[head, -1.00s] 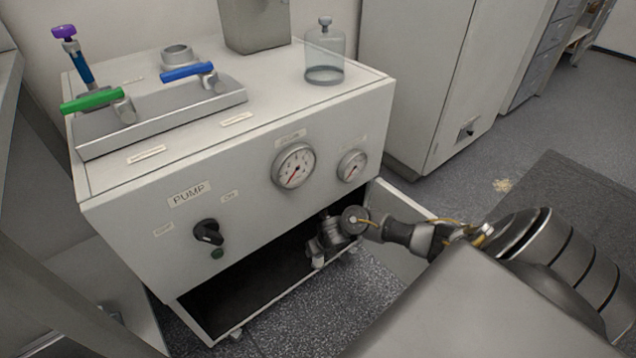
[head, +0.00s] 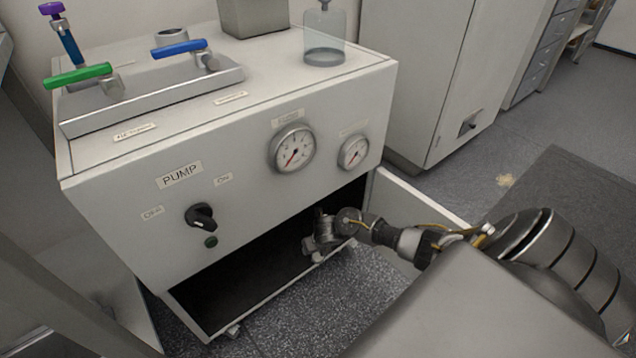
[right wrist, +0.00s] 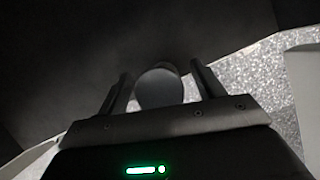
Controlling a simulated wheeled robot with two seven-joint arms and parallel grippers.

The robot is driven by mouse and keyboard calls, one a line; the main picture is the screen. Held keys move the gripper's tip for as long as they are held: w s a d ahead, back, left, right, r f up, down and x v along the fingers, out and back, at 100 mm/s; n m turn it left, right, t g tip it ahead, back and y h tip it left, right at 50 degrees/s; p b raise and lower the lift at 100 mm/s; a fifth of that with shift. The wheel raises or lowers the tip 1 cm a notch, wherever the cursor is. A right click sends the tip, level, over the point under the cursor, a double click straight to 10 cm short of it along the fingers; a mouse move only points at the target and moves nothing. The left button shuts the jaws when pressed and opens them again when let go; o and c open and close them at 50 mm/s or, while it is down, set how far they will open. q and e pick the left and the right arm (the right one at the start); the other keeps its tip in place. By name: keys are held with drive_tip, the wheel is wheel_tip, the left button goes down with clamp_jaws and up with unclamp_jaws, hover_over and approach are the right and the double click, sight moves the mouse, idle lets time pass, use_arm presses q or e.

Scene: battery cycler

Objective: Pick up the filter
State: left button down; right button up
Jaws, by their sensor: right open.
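My right gripper (head: 320,238) is at the right end of the dark open compartment (head: 250,278) under the pump panel. In the right wrist view, the right gripper's two fingers (right wrist: 160,76) stand apart. A dark grey rounded object (right wrist: 160,90), perhaps the filter, shows between them; I cannot tell if the fingers touch it. In the head view I cannot make out the filter, which may be hidden by the gripper or the dark compartment. My left gripper is not in view.
The white pump cabinet (head: 110,205) has a black knob (head: 201,216) and two gauges above the compartment. An open white door (head: 415,207) stands on the right beside my arm. A glass bottle (head: 324,45) and valves with green (head: 78,76) and blue (head: 178,48) handles are on top.

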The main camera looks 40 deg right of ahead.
drive_tip(key=c, duration=1.1)
drive_tip(key=shift+r, duration=0.15)
